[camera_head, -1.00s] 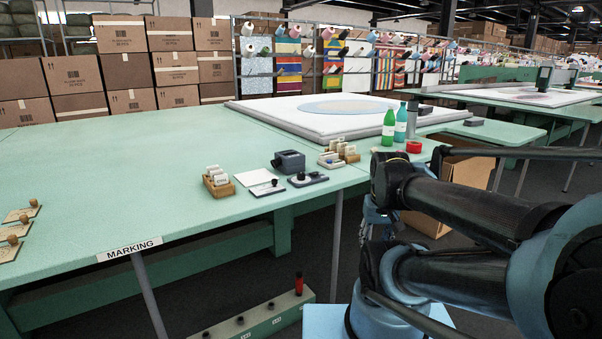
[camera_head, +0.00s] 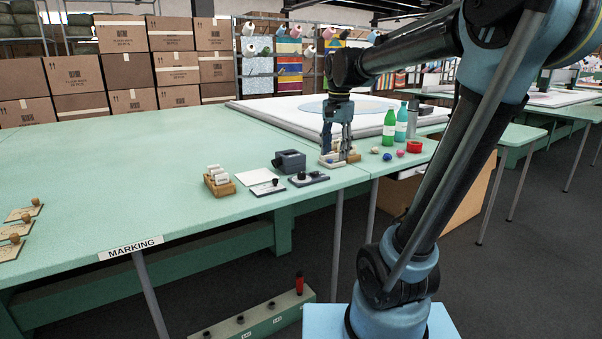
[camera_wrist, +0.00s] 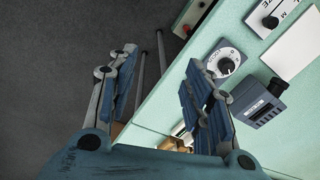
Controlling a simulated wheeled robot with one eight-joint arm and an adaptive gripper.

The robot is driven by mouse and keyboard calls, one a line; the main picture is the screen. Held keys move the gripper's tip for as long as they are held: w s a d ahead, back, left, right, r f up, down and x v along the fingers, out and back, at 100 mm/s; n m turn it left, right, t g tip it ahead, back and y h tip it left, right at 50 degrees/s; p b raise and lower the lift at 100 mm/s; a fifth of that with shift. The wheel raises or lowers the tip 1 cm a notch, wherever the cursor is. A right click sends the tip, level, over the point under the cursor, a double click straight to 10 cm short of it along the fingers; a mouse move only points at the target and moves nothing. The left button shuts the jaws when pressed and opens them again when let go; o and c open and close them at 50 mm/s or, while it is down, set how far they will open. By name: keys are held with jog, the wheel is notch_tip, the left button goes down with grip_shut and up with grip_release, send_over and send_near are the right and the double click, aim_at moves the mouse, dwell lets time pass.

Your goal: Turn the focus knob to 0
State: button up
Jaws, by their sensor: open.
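The focus knob (camera_wrist: 226,66) is a black knob on a round white dial, on a small dark panel (camera_wrist: 211,66) at the table's edge. Its lettering is small and partly turned, so I cannot read the setting. In the head view the same knob (camera_head: 301,175) sits in front of a grey box. My gripper (camera_wrist: 160,85) is open and empty, with its fingers apart. In the head view my gripper (camera_head: 340,155) points down above the table, to the right of the knob panel and apart from it.
A grey box (camera_head: 290,161) stands behind the panel. A second panel with a black knob (camera_wrist: 271,21) and a white card (camera_wrist: 297,46) are beside it. A wooden card holder (camera_head: 218,187) stands left.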

aim_at(302, 173)
jog(key=w+a+r+m, duration=0.4)
jog(key=w+a+r, duration=0.1)
jog(key=w+a, duration=0.6)
jog(key=shift+g, duration=0.4)
notch_tip(302, 173, down, 17)
jog(key=shift+f, duration=0.2)
